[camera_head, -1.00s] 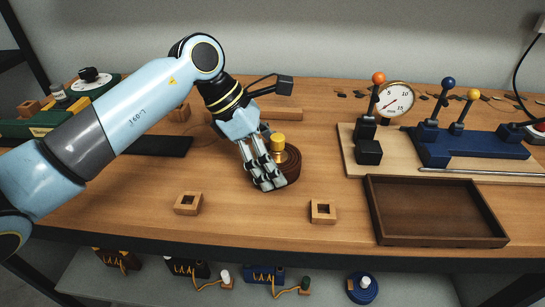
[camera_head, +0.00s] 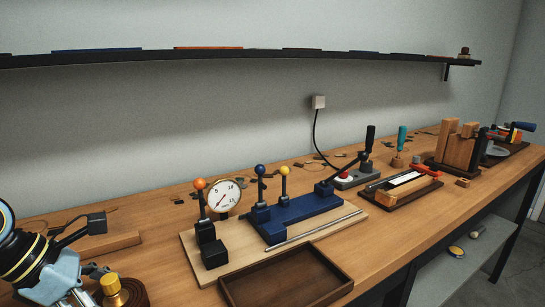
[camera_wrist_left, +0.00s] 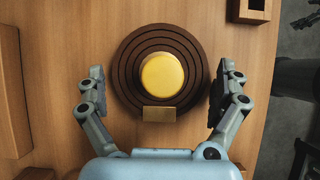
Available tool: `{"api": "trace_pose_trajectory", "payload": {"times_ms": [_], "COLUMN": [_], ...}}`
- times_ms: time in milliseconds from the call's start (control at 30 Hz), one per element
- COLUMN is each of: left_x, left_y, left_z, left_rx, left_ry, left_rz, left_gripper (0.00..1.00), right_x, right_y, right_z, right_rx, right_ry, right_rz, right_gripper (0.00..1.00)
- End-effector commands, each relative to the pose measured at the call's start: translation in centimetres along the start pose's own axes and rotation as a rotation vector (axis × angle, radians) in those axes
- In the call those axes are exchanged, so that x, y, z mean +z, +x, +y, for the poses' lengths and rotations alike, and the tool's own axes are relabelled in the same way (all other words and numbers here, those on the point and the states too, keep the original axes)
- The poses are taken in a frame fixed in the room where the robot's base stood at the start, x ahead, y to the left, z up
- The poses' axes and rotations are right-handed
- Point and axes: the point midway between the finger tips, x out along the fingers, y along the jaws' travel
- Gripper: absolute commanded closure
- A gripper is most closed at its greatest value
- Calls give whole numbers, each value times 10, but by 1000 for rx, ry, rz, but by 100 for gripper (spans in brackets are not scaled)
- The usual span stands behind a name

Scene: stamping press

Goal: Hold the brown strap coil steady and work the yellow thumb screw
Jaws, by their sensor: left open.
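The brown strap coil (camera_wrist_left: 125,73) lies flat on the wooden bench in the left wrist view, a round of dark rings. The yellow thumb screw (camera_wrist_left: 162,74) stands at its middle, seen from above, with a small brass plate (camera_wrist_left: 159,114) at the coil's near edge. My left gripper (camera_wrist_left: 159,90) is open, with one finger on each side of the coil. In the head view the thumb screw (camera_head: 112,290) and part of the coil (camera_head: 134,292) show at the bottom left, beside my left gripper, which is cut off. My right gripper is not in view.
A board with a gauge (camera_head: 225,195), a blue lever block (camera_head: 300,217) and ball-topped levers stands right of the coil. An empty dark tray (camera_head: 290,277) lies in front. A wooden block (camera_head: 105,243) lies behind my left wrist. A shelf (camera_head: 240,54) runs along the wall.

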Motion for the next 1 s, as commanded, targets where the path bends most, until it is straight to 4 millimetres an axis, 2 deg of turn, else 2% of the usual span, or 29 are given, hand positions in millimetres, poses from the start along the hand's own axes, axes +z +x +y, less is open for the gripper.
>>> {"api": "trace_pose_trajectory", "payload": {"times_ms": [167, 400, 600, 800, 1000], "left_x": [-1, -2, -2, -1, 0], "left_y": [-17, -70, -102, -117, -119], "left_z": [2, 1, 1, 0, 0], "left_rx": [5, 4, 3, 0, -1], "left_ry": [3, 5, 3, 1, -1], "left_rz": [2, 8, 6, 3, 1], "left_gripper": [0, 0, 0, 0, 0], "right_x": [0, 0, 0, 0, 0], "right_y": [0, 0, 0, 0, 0], "right_z": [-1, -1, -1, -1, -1], "right_rx": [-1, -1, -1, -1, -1], "right_ry": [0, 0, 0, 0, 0], "right_rz": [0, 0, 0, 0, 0], "right_gripper": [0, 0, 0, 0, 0]}}
